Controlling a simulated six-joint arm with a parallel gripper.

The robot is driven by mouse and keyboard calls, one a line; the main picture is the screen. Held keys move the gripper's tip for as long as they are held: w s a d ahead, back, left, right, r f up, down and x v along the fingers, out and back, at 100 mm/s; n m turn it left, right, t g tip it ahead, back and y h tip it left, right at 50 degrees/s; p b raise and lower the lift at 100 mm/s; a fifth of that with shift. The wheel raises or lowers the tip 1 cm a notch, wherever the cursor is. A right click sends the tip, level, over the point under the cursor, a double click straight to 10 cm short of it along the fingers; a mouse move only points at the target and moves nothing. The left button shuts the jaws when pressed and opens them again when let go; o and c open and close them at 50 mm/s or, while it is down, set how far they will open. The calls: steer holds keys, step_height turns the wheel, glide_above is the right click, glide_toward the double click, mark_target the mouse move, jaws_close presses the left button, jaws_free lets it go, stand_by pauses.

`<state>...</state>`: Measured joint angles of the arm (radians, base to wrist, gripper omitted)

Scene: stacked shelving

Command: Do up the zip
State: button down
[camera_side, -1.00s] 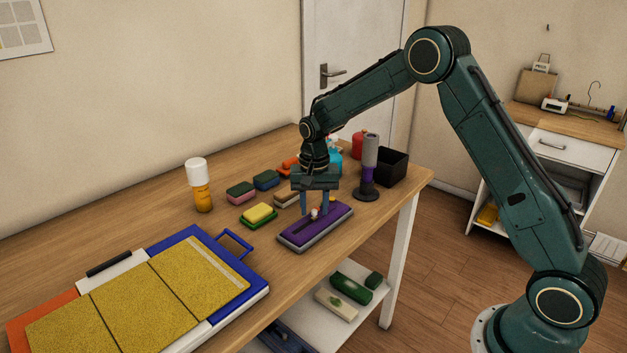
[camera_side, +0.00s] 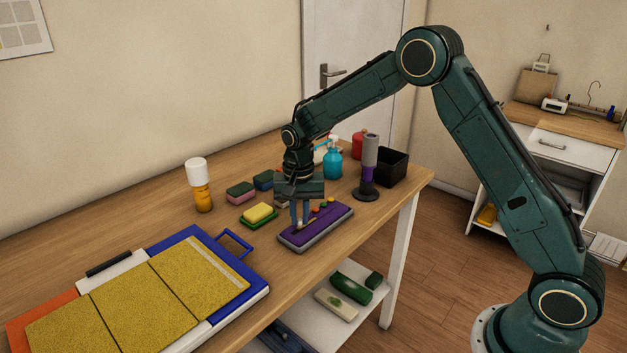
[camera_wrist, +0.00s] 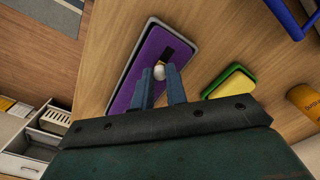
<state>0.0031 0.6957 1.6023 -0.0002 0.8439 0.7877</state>
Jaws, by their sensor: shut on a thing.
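The zip is set in a purple panel on a grey base (camera_side: 325,224), lying flat on the wooden table. The panel also shows in the wrist view (camera_wrist: 131,92). My gripper (camera_side: 299,224) points down over the left part of the panel, shut on the pull. It also shows in the wrist view (camera_wrist: 159,75). My fingers partly hide the pull in the side view.
A yellow-green sponge (camera_side: 258,214) lies just left of the panel. An orange bottle (camera_side: 202,188), a blue spray bottle (camera_side: 332,162), a grey-purple stand (camera_side: 369,165) and a black bin (camera_side: 390,166) stand around. A hinged yellow-faced board (camera_side: 150,290) fills the left front.

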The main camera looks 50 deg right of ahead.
mark_target(295, 233)
steer(key=shift+a, duration=1)
steer(key=c, duration=1.4)
jaws_free()
steer(key=shift+r, duration=6.95)
